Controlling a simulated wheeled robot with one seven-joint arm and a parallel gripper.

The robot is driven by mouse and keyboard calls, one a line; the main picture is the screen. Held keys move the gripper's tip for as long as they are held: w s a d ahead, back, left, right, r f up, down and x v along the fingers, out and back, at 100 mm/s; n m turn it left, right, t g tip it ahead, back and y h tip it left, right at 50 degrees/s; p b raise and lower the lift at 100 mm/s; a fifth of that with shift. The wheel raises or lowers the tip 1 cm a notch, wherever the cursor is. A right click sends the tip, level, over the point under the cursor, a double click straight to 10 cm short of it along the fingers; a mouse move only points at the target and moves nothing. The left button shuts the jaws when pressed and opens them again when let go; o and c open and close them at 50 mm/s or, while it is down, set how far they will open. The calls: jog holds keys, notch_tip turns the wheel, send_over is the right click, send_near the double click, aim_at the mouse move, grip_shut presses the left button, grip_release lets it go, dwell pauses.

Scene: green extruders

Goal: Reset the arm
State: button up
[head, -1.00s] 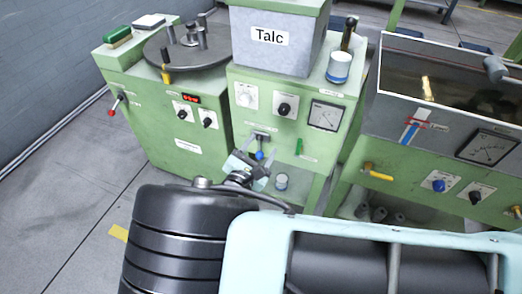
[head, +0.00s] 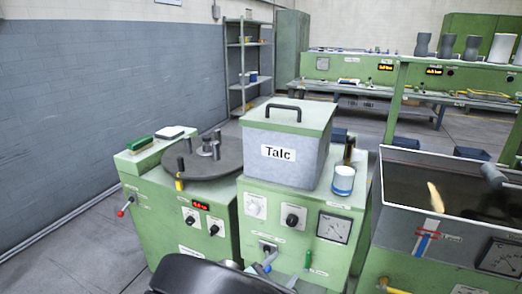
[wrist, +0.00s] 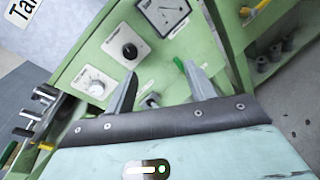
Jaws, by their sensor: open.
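My gripper (wrist: 163,88) is open in the wrist view, its two fingers spread with nothing held between them. It faces the front panel of the green talc machine (wrist: 105,65). In the head view the talc machine (head: 300,225) stands in the middle, and my gripper (head: 268,268) shows only in part low in front of it, partly hidden behind my dark arm link. A green lever (wrist: 180,66) on the panel lies close to the right finger in the wrist view; I cannot tell whether they touch.
A green machine with a round dark plate (head: 205,157) stands left, with a red-knobbed lever (head: 121,212). A water-bath machine (head: 400,230) with a gauge stands right. A white-and-blue jar (head: 343,180) sits on the talc machine. Grey floor (head: 70,255) is free at left.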

jog(key=s+d+r+m+g+y, duration=0.4)
jog(key=s+r+m+g+y, duration=0.1)
jog(key=s+r, duration=0.6)
jog(key=s+d+r+m+g+y, duration=0.5)
jog(key=s+r+m+g, duration=0.2)
jog(key=s+r+m, duration=0.3)
jog(key=s+r, duration=0.1)
jog(key=s, duration=0.1)
jog(key=shift+s+m+g+p, duration=0.3)
jog(key=shift+s+p, duration=0.1)
jog(key=shift+d, duration=0.1)
dwell(1.9)
